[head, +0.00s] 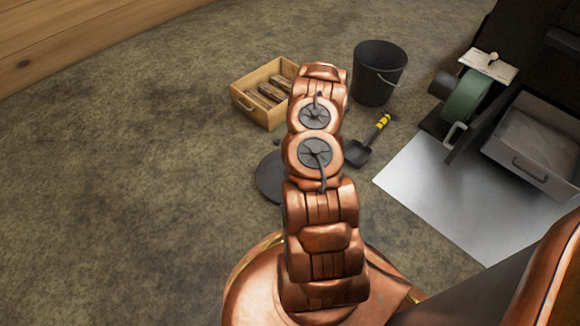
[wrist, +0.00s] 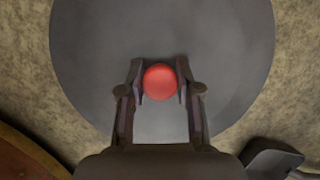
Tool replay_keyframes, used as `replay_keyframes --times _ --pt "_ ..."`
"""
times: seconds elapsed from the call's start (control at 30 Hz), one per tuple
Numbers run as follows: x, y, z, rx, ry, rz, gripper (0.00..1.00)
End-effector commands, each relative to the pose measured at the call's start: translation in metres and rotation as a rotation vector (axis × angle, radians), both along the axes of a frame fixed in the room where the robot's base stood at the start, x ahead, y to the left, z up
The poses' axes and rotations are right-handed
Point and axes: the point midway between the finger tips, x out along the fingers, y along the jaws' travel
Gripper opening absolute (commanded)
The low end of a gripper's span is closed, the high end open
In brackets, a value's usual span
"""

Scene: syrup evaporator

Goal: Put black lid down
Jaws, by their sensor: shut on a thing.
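The black lid is a round dark disc with a red knob at its centre. In the head view the lid (head: 268,178) shows partly behind my copper arm, low over the floor. In the wrist view the lid (wrist: 85,60) fills most of the picture, and its red knob (wrist: 160,82) sits between my fingers. My gripper (wrist: 160,84) is shut on the knob. In the head view my gripper is hidden behind the arm. I cannot tell whether the lid touches the floor.
A wooden crate of split wood (head: 240,103), a black bucket (head: 378,75) and a small shovel with a yellow-banded handle (head: 361,150) stand or lie near the lid. A pale metal sheet (head: 450,200) and an open drawer (head: 530,165) are at right. The floor at left is clear.

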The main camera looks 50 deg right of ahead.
Motion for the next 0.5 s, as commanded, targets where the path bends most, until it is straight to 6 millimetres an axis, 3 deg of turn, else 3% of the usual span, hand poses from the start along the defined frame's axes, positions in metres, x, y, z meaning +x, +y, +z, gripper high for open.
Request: replay_keyframes --times 0.23,0.5 --pt "0.016 -0.019 -0.003 -0.005 -0.002 0.000 0.00" --pt "0.025 -0.025 -0.004 0.000 0.000 0.001 0.00"
